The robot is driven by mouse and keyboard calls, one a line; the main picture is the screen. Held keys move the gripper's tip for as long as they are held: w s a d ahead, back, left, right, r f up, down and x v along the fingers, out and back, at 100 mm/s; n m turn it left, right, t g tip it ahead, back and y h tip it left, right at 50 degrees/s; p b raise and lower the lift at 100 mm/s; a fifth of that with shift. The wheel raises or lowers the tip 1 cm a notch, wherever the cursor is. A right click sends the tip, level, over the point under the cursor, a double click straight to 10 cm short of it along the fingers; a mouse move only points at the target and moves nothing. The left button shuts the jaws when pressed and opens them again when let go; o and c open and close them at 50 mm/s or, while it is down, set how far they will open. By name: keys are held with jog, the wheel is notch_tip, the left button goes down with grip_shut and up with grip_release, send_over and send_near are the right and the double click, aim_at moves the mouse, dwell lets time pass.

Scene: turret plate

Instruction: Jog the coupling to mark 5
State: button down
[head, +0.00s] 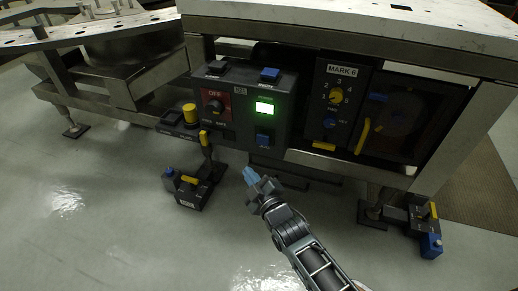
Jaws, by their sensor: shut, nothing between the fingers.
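A red plate (215,105) with a knob reads OFF. To the right, a panel labelled MARK 6 (342,70) carries a yellow dial (335,97) with numbers around it. I cannot surely pick out the coupling. My gripper (254,178) is shut and empty, below and in front of the control panel, apart from it.
A dark door with a yellow handle (362,136) is at the right. The grey floor (90,225) at the left is clear.

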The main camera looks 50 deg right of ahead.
aim_at(263, 140)
jog(key=shift+w+d+f, duration=0.25)
jog(key=shift+w+d, duration=0.45)
jog(key=shift+d, duration=0.15)
jog(key=w+d+p, duration=0.3)
jog(key=d+p, duration=0.2)
jog(key=d, duration=0.3)
jog(key=shift+d, duration=0.3)
dwell(1.7)
jog(key=shift+w+d, duration=0.1)
jog(key=shift+d, duration=0.1)
